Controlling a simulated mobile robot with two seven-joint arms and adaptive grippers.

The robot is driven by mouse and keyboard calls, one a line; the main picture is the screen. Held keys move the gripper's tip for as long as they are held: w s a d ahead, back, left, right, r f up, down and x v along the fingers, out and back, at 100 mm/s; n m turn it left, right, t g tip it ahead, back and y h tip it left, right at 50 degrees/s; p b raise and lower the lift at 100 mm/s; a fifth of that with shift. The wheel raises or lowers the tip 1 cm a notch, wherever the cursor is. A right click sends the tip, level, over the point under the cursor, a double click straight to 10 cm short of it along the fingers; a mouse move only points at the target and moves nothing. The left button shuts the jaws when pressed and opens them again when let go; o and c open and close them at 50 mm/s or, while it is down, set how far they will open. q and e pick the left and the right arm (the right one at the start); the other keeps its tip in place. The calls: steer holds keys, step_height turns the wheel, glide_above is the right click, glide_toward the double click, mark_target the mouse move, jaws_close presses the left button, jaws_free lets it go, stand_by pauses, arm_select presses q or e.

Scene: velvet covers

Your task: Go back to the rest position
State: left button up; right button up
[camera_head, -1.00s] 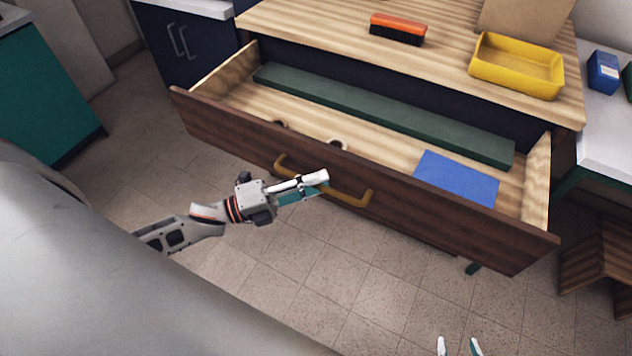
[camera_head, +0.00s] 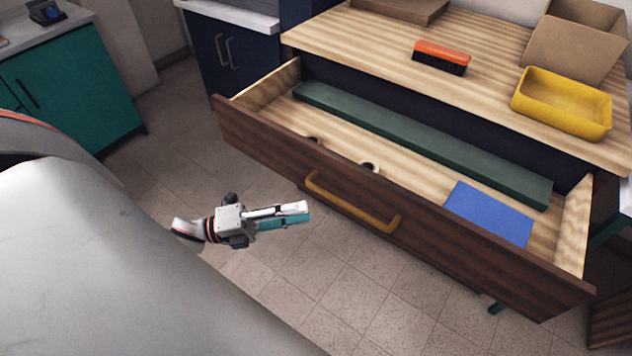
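My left gripper (camera_head: 306,213) is in front of the open drawer (camera_head: 420,215), just left of the drawer's yellow-brown handle (camera_head: 350,203). Its white and teal fingers lie close together in the picture, seen from the side, so I cannot tell whether they are open or shut. I see nothing held in them, and they look apart from the handle. My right gripper is out of view.
The drawer holds a long green bar (camera_head: 420,145) and a blue flat piece (camera_head: 490,213). On the wooden top (camera_head: 375,40) are an orange brush (camera_head: 442,54), a yellow tray (camera_head: 560,125) and a cardboard box (camera_head: 575,45). Tiled floor (camera_head: 330,285) is clear in front.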

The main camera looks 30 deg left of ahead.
arm_select(q)
steer(key=shift+s+a, duration=0.35)
steer(key=shift+a, duration=0.05)
steer(key=shift+d, duration=0.1)
steer(key=s+d+f+n+g+y+p, duration=0.1)
steer(key=s+d+f+n+y+p, duration=0.2)
steer(key=n, duration=0.9)
steer(key=s+d+f+n+g+y+p, duration=0.2)
steer(key=d+f+n+y, duration=0.4)
steer(key=n, duration=0.6)
step_height(320, 180, down, 2)
steer(key=s+y+p, duration=0.1)
steer(key=s+y, duration=0.1)
steer(key=shift+s+f+n+y+p, duration=0.15)
steer(key=shift+s+n+y+p, duration=0.05)
steer(key=shift+n+y+p, duration=0.2)
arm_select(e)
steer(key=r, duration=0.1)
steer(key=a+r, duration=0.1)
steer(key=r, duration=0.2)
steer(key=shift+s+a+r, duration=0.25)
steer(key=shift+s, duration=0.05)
arm_select(q)
steer(key=shift+d, duration=0.1)
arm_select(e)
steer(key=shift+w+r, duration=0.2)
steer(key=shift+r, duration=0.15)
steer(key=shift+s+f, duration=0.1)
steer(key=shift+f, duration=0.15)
